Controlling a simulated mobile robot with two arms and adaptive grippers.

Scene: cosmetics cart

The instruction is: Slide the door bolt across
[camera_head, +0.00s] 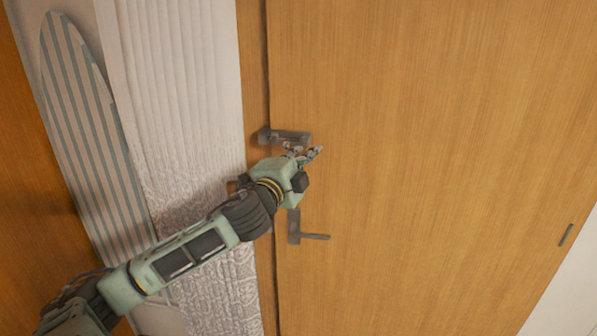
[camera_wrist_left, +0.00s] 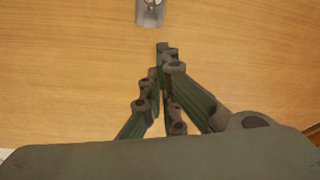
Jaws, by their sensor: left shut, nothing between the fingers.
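The door bolt (camera_head: 290,137) is a dark grey metal fitting, mounted across the left edge of the wooden door (camera_head: 430,130) in the head view. My left gripper (camera_head: 317,151) is just below and right of the bolt's right end, close to the door face. Its fingers are shut with nothing between them, and they also show together in the left wrist view (camera_wrist_left: 165,50). Whether they touch the bolt, I cannot tell. A grey metal piece (camera_wrist_left: 150,12) shows beyond the fingertips at the wrist view's top edge, cut off by the frame. My right gripper is not in view.
A lever handle (camera_head: 300,232) sits on the door below my left gripper. A striped ironing board (camera_head: 85,130) and pale patterned fabric or panels (camera_head: 190,110) stand left of the door. A small dark fitting (camera_head: 566,235) is at the door's right. The door's middle is clear.

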